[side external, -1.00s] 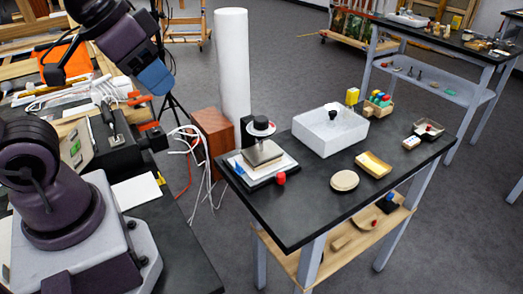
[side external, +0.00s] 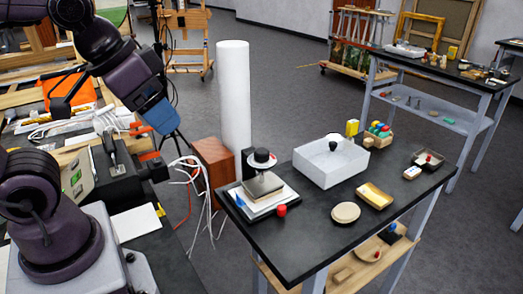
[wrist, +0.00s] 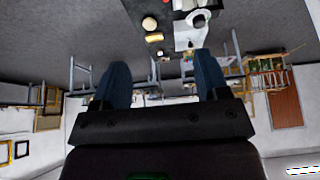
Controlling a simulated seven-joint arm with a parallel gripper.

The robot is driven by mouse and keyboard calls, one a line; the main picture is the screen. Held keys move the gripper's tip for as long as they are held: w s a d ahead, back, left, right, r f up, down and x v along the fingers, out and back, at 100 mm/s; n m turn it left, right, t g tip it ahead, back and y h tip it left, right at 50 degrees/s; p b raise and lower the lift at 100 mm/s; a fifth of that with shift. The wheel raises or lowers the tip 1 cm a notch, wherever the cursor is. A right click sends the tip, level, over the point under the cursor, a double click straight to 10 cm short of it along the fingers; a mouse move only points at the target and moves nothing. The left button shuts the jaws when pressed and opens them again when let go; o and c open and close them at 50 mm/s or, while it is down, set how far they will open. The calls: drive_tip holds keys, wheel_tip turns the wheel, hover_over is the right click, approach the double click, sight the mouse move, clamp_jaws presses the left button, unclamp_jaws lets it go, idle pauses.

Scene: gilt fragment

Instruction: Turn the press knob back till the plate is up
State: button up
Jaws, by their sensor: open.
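The press stands at the left end of the black table in the side external view. Its knob (side external: 262,158) is a dark cap with a white disc, above a grey-brown plate (side external: 264,185). The plate lies over white sheets (side external: 284,200) on a dark base; any gap beneath it is too small to tell. The knob also shows at the top of the wrist view (wrist: 198,18). My gripper (side external: 160,118) is in the air, left of and above the press, apart from it. Its blue fingers (wrist: 161,80) are spread and empty in the wrist view.
A red knob-like piece (side external: 282,211) sits at the base's front corner. A white open box (side external: 330,165), round beige disc (side external: 346,212) and yellow tray (side external: 374,196) stand to the right. A tall white cylinder (side external: 233,105) and brown box (side external: 213,160) stand behind the press.

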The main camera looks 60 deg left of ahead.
drive_tip(key=w+a+f+g, duration=0.2)
drive_tip(key=w+g, duration=0.1)
drive_tip(key=w, duration=0.3)
drive_tip(key=m+g, duration=0.2)
drive_tip(key=m, duration=2)
approach(262, 151)
wheel_tip(262, 151, down, 10)
drive_tip(key=shift+w+r, duration=0.1)
drive_tip(key=shift+w, duration=0.05)
drive_tip(key=shift+c, duration=0.3)
drive_tip(key=c, duration=0.9)
